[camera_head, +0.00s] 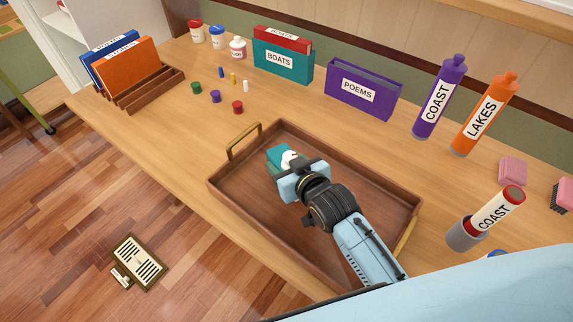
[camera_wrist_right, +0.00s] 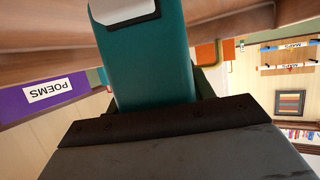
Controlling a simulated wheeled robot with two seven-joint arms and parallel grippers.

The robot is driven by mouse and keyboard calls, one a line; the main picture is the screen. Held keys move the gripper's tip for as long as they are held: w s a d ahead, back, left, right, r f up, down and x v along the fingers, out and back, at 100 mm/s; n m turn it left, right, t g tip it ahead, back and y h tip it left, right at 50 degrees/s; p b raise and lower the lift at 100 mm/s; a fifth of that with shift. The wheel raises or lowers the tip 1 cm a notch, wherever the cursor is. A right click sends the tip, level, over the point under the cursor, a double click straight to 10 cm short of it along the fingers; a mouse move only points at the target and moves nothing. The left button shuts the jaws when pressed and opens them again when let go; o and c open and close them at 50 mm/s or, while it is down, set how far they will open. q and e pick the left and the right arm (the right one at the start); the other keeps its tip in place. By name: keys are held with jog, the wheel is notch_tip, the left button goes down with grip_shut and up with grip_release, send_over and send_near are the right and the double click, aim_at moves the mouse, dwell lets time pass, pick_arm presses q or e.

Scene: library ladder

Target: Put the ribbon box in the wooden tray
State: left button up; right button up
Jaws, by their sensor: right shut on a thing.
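The wooden tray (camera_head: 238,218) lies on the table, brown with raised walls and brass handles. My right gripper (camera_head: 297,174) is over the tray, toward its far left part, and is shut on a teal box with a white label, which I take as the ribbon box (camera_head: 276,153). The box also shows in the right wrist view (camera_wrist_right: 150,65), between the jaws. It is within the tray's outline; I cannot tell whether it touches the tray floor. The gripper hides part of the box. My left gripper is not in view.
Behind the tray stand a teal BOATS holder (camera_head: 280,62) and a purple POEMS holder (camera_head: 362,92). Purple (camera_head: 439,98) and orange (camera_head: 484,115) bottles stand at the right, near a COAST tube (camera_head: 494,213).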

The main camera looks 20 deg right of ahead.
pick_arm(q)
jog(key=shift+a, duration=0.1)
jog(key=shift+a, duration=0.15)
pick_arm(e)
jog(key=shift+f, duration=0.1)
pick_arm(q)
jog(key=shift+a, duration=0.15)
pick_arm(e)
jog(key=o, duration=1.1)
jog(key=shift+c, duration=0.2)
jog(key=shift+s, duration=0.15)
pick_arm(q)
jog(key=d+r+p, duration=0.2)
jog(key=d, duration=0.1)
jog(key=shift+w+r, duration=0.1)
pick_arm(e)
jog(key=v, duration=1.2)
